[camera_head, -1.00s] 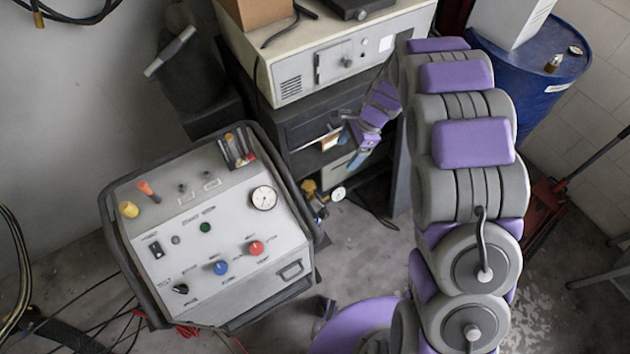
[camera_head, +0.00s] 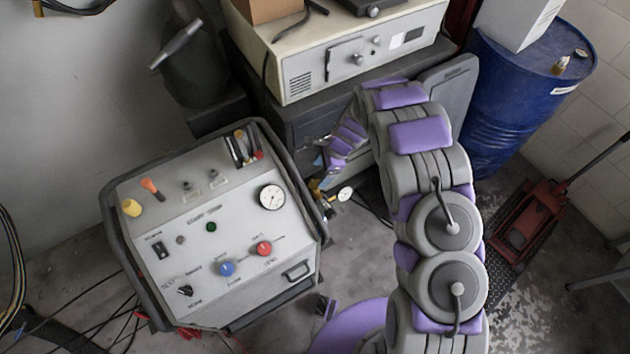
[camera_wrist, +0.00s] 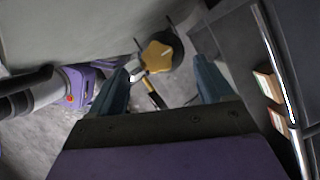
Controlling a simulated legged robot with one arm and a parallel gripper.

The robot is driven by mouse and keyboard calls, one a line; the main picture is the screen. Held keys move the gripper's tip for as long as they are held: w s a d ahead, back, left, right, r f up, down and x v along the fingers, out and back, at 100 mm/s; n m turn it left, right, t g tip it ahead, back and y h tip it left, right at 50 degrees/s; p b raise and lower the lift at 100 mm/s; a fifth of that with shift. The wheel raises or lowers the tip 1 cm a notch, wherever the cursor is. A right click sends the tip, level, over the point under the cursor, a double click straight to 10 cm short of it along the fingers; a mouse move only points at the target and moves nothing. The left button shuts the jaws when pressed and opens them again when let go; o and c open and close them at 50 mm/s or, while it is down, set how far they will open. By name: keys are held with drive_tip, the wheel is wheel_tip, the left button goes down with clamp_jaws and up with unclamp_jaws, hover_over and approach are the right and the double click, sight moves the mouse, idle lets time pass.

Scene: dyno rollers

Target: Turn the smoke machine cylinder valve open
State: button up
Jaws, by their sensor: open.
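The smoke machine (camera_head: 225,240) is the grey console with knobs and a gauge, at the left of the head view. The cylinder valve is a yellow knob (camera_wrist: 158,56) in the wrist view, ahead of my gripper and between its fingers as seen. In the head view only a small yellow part of the valve (camera_head: 318,186) shows at the console's right side, beside a small gauge (camera_head: 345,194). My gripper (camera_wrist: 160,85) is open and empty, with blue-grey fingers apart. From this view I cannot tell the distance to the knob; no contact shows.
A dark cabinet (camera_head: 300,126) with a beige device (camera_head: 350,62) on top stands behind my arm. A blue barrel (camera_head: 515,100) and a red floor jack (camera_head: 530,215) are at the right. Cables lie on the floor at the lower left.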

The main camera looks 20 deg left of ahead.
sight(315, 185)
drive_tip(key=f, duration=0.2)
drive_tip(key=s+f, duration=0.1)
drive_tip(key=f, duration=0.1)
drive_tip(key=shift+d+f+b, duration=0.15)
drive_tip(key=shift+f+b, duration=0.15)
drive_tip(key=shift+b, duration=0.05)
drive_tip(key=shift+d+f, duration=0.15)
drive_tip(key=shift+f, duration=0.05)
drive_tip(key=shift+a+f, duration=0.25)
drive_tip(key=shift+a, duration=0.4)
drive_tip(key=shift+a+f, duration=0.2)
drive_tip(key=shift+a, duration=0.4)
drive_tip(key=shift+c, duration=1)
drive_tip(key=shift+d+r, duration=0.2)
drive_tip(key=shift+d, duration=0.65)
drive_tip(key=c, duration=0.5)
drive_tip(key=shift+a, duration=0.15)
drive_tip(key=c, duration=0.3)
drive_tip(key=shift+c, duration=0.2)
drive_tip(key=shift+s+a, duration=0.1)
drive_tip(key=shift+a, duration=0.05)
